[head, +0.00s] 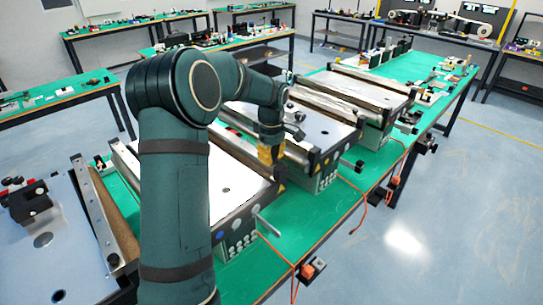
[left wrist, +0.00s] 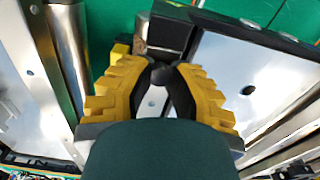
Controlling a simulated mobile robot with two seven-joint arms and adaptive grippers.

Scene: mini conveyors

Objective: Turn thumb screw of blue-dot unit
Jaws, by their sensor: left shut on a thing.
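My left gripper (head: 268,155) has yellow ridged fingers and reaches down between two mini conveyors in the head view. In the left wrist view its fingertips (left wrist: 160,72) are closed around a small dark round knob (left wrist: 161,78), apparently the thumb screw. The knob sits beside a black end block (left wrist: 170,34) and a metal roller (left wrist: 68,60). In the head view the knob is hidden by the gripper. My right gripper is out of view.
Another conveyor (head: 318,122) stands just beyond the gripper, and a further one (head: 372,88) behind it. All sit close together on a green table (head: 290,228). Orange cables (head: 357,190) hang along the table's front edge. Floor is clear at the right.

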